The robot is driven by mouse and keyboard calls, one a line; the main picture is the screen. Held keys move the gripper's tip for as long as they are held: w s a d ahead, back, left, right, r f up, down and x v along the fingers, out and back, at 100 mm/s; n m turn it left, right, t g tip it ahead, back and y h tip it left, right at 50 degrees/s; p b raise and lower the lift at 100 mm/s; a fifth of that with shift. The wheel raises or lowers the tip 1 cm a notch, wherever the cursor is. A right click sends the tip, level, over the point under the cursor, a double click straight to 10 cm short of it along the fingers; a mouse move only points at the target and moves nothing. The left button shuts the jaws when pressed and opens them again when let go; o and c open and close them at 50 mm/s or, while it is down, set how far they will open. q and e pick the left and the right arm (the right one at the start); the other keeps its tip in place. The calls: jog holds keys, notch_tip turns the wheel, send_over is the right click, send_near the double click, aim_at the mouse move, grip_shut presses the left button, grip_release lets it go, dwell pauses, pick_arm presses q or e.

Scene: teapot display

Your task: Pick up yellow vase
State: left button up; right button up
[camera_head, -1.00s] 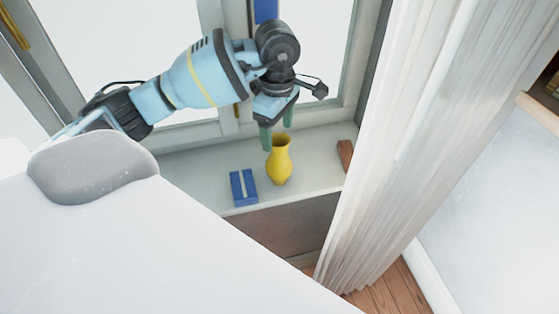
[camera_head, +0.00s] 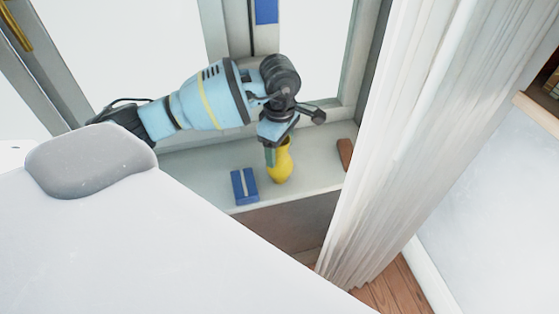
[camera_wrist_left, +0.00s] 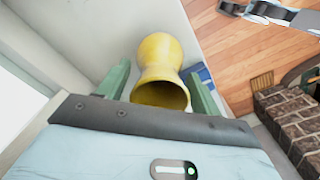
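The yellow vase (camera_head: 281,168) stands upright on the windowsill (camera_head: 212,172). My left gripper (camera_head: 277,151) points down over it from above, with a green finger in front of the vase's neck. The gripper hides the vase's rim in the head view. In the left wrist view, the vase (camera_wrist_left: 161,62) lies between the two green fingers (camera_wrist_left: 160,88), its round mouth facing the camera. The fingers are apart, one on each side, with small gaps to the vase. My right gripper is not seen.
A blue box (camera_head: 244,186) with a pale stripe sits on the sill left of the vase. A small brown object (camera_head: 345,154) lies on the sill to the right. A white curtain (camera_head: 405,130) hangs to the right. The window frame (camera_head: 238,90) stands behind.

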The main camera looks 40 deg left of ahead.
pick_arm(q)
grip_shut()
jog(key=shift+r, duration=0.1)
